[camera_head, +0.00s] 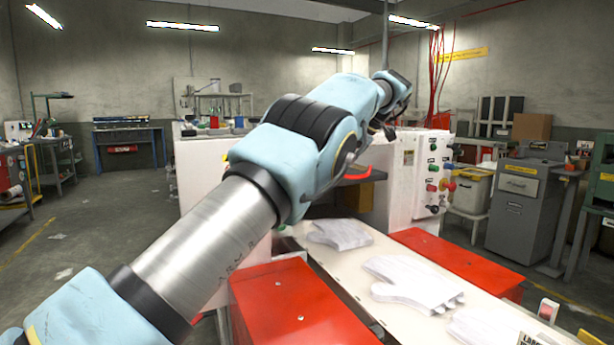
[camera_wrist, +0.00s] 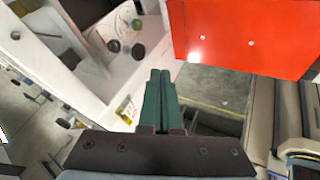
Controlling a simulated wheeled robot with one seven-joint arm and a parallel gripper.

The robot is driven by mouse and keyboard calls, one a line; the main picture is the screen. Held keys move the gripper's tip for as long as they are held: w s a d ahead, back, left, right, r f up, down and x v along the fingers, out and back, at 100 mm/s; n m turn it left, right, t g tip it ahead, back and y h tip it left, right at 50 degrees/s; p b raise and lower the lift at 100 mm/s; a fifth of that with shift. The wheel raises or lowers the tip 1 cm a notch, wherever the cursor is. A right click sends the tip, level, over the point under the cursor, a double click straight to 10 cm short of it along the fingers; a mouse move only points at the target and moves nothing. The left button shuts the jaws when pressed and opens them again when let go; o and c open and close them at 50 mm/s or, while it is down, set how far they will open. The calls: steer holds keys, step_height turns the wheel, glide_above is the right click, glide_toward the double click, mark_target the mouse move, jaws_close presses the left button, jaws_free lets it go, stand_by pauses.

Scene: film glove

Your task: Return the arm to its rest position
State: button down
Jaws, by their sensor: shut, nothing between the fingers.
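My arm (camera_head: 300,150) reaches from the lower left up to the right across the head view, raised above a white machine. My gripper (camera_wrist: 160,78) shows in the wrist view with its two dark green fingers pressed together and nothing between them. In the head view the gripper's fingers cannot be made out at the far end of the arm. In the wrist view the fingers are in front of a white machine panel and beside a red panel (camera_wrist: 245,40); I cannot tell the gap to either.
A white conveyor (camera_head: 350,282) carries white gloves (camera_head: 412,284) between red covers (camera_head: 455,262). The white machine (camera_head: 402,180) with a control panel stands behind. A grey cabinet (camera_head: 522,205) is at right. Open floor (camera_head: 100,235) lies at left.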

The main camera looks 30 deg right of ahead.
steer(key=w+a+f+m+g+p, duration=0.1)
steer(key=w+a+f+m+g, duration=0.15)
steer(key=w+a, duration=1)
steer(key=w+a+f+m+g+h+p, duration=0.1)
steer(key=a+f+m, duration=0.1)
steer(key=a, duration=0.6)
steer(key=a+f+m+g, duration=0.1)
steer(key=a+f+m, duration=0.15)
steer(key=a, duration=0.55)
steer(key=s+a+f+m+h+p, duration=0.15)
steer(key=s+a, duration=0.25)
steer(key=a, duration=0.5)
steer(key=s+a+f+m, duration=0.3)
steer(key=s+a, duration=0.1)
steer(key=a, duration=0.4)
steer(key=s+a+f+m, duration=0.2)
steer(key=s+a, duration=0.3)
steer(key=s, duration=0.2)
steer(key=s+a+f+m, duration=0.1)
steer(key=s+a+f, duration=0.1)
steer(key=s+a, duration=0.3)
steer(key=s+h, duration=0.1)
steer(key=s, duration=0.1)
steer(key=shift+s+f+m+p, duration=0.3)
steer(key=shift+s+m+p, duration=0.05)
steer(key=shift+s, duration=0.05)
steer(key=shift+g, duration=0.25)
